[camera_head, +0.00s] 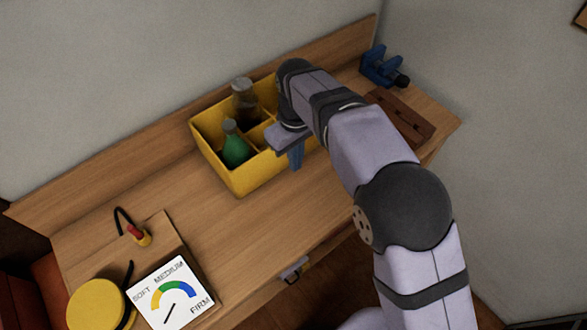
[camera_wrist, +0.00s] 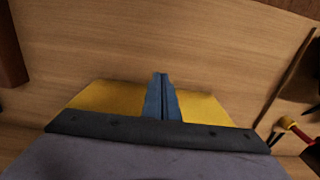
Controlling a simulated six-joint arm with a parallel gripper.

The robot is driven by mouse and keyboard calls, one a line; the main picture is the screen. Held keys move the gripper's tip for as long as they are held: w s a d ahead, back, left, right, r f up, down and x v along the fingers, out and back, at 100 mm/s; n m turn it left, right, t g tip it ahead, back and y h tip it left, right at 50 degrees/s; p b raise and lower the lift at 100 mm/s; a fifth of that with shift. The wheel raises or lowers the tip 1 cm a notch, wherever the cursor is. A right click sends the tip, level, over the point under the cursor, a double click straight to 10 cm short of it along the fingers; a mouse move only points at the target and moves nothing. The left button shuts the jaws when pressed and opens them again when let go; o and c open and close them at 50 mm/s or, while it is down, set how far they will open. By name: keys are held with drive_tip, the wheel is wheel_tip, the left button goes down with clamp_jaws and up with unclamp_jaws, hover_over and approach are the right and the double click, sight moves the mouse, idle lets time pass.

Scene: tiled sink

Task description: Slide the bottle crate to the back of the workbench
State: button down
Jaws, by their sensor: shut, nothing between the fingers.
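The yellow bottle crate (camera_head: 238,179) stands on the wooden workbench (camera_head: 262,226), toward its back board. It holds a green bottle (camera_head: 235,150) and a grey-brown bottle (camera_head: 243,100) in separate compartments. My gripper (camera_head: 297,158) is shut and empty at the crate's front right side, with its blue fingers pointing down. In the wrist view the shut fingers (camera_wrist: 161,95) show in front of the yellow crate wall (camera_wrist: 95,97). I cannot tell whether the fingers touch the crate. My arm hides the crate's right part.
A raised board (camera_head: 160,134) runs along the bench's back edge. A blue vise (camera_head: 381,68) and a brown wooden piece (camera_head: 402,115) are at the right. A dial panel (camera_head: 173,291) and a yellow round object (camera_head: 95,303) are at the front left. Bare wood lies left of the crate.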

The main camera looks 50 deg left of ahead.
drive_tip(key=shift+r+b, duration=0.35)
drive_tip(key=shift+r, duration=2.05)
drive_tip(key=w+d+m, duration=0.4)
drive_tip(key=w+d, duration=0.4)
drive_tip(key=d, duration=0.4)
drive_tip(key=w+d+m, duration=0.4)
drive_tip(key=w+d, duration=0.4)
drive_tip(key=d, duration=0.4)
drive_tip(key=s+d+f+m, duration=0.2)
drive_tip(key=d+m, duration=0.3)
drive_tip(key=d, duration=1)
drive_tip(key=s+d+f+m, duration=0.4)
drive_tip(key=s+d+m, duration=0.1)
drive_tip(key=s+d, duration=0.4)
drive_tip(key=shift+d, duration=1.4)
